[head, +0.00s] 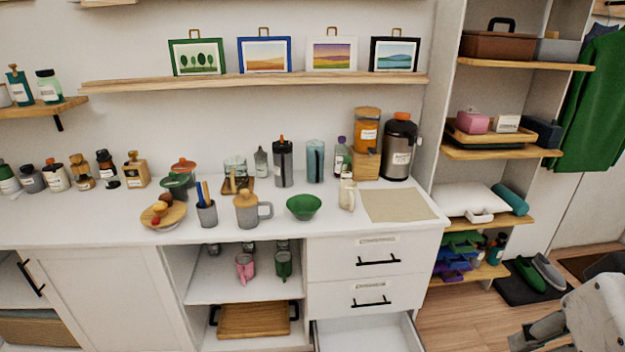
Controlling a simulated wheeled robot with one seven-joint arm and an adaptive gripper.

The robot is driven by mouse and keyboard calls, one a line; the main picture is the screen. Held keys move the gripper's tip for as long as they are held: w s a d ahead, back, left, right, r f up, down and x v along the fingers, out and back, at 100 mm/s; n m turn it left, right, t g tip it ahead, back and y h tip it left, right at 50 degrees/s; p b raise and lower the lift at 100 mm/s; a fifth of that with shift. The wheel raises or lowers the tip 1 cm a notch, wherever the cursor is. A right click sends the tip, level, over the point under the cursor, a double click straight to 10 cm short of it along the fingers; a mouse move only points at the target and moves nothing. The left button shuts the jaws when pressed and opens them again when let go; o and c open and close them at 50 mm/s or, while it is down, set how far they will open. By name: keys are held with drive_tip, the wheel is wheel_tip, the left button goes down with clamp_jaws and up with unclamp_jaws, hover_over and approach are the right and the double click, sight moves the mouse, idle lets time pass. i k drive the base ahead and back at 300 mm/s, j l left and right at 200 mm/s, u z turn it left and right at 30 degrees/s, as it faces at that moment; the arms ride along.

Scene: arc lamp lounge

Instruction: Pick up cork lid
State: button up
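A tan, cork-coloured lid (246,199) sits on top of a grey mug (246,215), which stands upright near the front of the white counter. The mug's handle points right. Part of my arm, with what looks like my gripper (537,332), shows at the bottom right corner over the floor. It is far from the lid and touches nothing that I can see. Its fingers are not clear enough to tell whether they are open or shut.
A pen cup (207,215) stands close left of the mug and a green bowl (303,207) to its right. A round wooden board (176,217) holds fruit. Bottles and jars line the back. A lower drawer (366,333) is pulled out. A beige mat (399,205) lies bare at right.

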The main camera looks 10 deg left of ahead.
sight(245, 199)
drive_tip(key=j+z, duration=0.15)
drive_tip(key=z, duration=0.15)
drive_tip(key=i+j+z, duration=0.1)
drive_tip(key=z, duration=0.15)
drive_tip(key=i+j+z, duration=0.15)
drive_tip(key=j+z, duration=0.15)
drive_tip(key=j, duration=0.7)
drive_tip(key=j+z, duration=0.25)
drive_tip(key=j, duration=2.05)
drive_tip(key=i+z, duration=0.05)
